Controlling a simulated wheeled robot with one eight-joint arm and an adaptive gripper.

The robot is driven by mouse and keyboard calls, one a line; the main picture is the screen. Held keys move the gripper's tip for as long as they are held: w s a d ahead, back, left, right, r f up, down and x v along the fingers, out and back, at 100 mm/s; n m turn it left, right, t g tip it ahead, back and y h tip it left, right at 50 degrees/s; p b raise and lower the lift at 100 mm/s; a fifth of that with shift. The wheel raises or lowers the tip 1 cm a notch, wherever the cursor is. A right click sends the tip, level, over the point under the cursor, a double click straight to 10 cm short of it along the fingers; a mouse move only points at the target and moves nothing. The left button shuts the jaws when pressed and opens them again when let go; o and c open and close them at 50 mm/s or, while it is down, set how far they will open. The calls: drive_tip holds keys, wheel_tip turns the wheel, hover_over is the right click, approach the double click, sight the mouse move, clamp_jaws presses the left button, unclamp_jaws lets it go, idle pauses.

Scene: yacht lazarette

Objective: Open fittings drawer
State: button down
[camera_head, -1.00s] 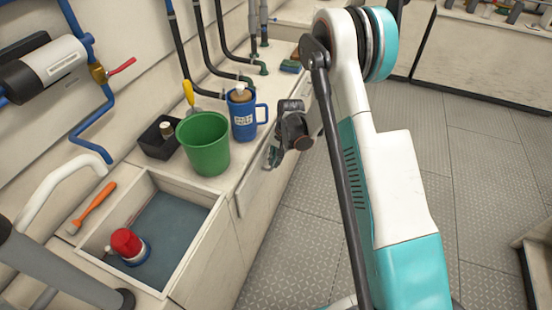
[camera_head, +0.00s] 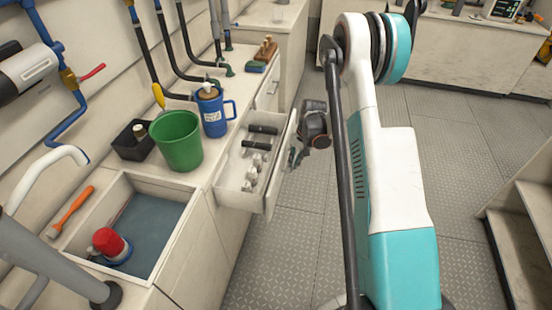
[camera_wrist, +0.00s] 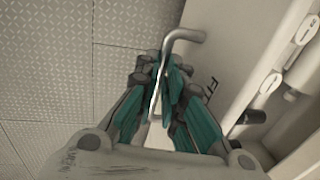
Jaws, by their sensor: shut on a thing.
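The fittings drawer (camera_head: 225,187) stands pulled out from the counter front in the head view. Inside it lie dark cylinders and several pale fittings. In the wrist view, the drawer front (camera_wrist: 235,40) carries a bar handle (camera_wrist: 183,37). My gripper (camera_head: 296,152) is at the outer face of the drawer front in the head view. In the wrist view, my gripper (camera_wrist: 165,85) has its teal fingers closed around the handle. Part of the handle is hidden between the fingers.
A green bucket (camera_head: 179,142), a blue jug (camera_head: 211,112) and a black box (camera_head: 131,141) stand on the counter above the drawer. A sink (camera_head: 160,226) holding a red-topped item is at left. Patterned floor is clear around my arm. Steps (camera_head: 520,225) stand at right.

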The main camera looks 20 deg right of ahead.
drive_tip(key=s+d, duration=0.4)
drive_tip(key=d, duration=0.2)
drive_tip(key=shift+s, duration=0.15)
drive_tip(key=c, duration=1.7)
unclamp_jaws()
drive_tip(key=r, duration=0.4)
drive_tip(key=s+d+r, duration=0.1)
drive_tip(key=r, duration=0.6)
drive_tip(key=shift+s+d+r, duration=0.15)
drive_tip(key=shift+d+r, duration=0.25)
